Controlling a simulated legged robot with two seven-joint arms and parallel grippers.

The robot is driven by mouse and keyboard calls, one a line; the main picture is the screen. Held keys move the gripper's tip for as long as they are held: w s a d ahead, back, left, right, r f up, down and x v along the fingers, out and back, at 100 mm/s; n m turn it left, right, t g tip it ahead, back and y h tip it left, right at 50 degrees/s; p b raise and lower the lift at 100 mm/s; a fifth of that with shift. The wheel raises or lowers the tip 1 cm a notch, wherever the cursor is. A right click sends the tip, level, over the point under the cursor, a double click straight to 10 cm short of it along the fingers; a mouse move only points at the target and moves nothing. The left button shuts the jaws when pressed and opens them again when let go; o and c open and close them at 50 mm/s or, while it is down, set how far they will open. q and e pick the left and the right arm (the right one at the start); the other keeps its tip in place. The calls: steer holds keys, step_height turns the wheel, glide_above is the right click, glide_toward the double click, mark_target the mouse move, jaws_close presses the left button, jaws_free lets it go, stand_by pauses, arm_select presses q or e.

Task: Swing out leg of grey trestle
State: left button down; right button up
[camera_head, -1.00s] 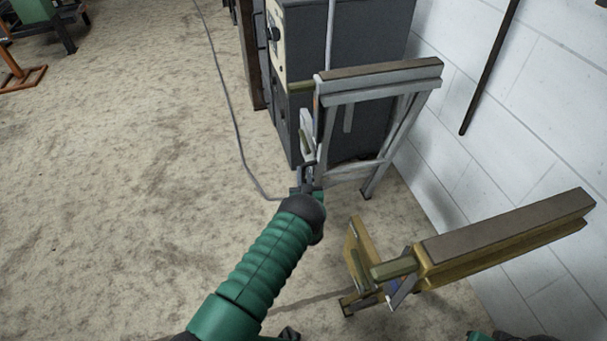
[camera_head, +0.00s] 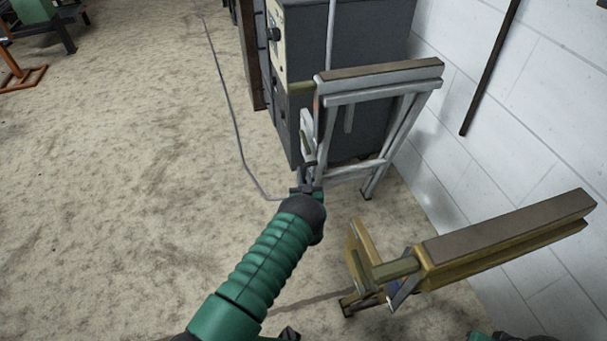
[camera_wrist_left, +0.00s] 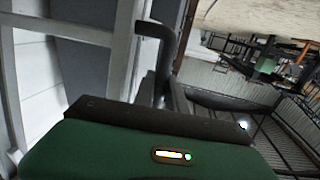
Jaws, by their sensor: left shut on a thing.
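The grey trestle (camera_head: 385,88) stands upright by the wall, with a brown-topped beam and light grey legs. My left gripper (camera_head: 308,186) is at the low left end of the trestle, shut on its leg (camera_head: 308,135); the exact contact is small and partly hidden by the gripper.
A yellow trestle (camera_head: 505,245) stands to the right of my left arm. A dark grey cabinet (camera_head: 345,120) is behind the grey trestle, and a white block wall (camera_head: 500,120) borders the right. A thin cable (camera_head: 232,115) lies on the floor. The left floor is open.

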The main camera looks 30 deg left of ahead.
arm_select(q)
steer(key=shift+d, duration=0.1)
stand_by(0.4)
steer(key=s+d+g+h+p, duration=0.3)
steer(key=s+d+p, duration=0.7)
steer(key=p, duration=0.3)
steer(key=shift+d+f+n+g+h+p, duration=0.15)
steer(key=shift+d+n+g+h+p, duration=0.2)
steer(key=shift+d, duration=0.4)
steer(key=c, duration=1.8)
jaws_free()
steer(key=o, duration=0.4)
steer(key=shift+o, duration=0.2)
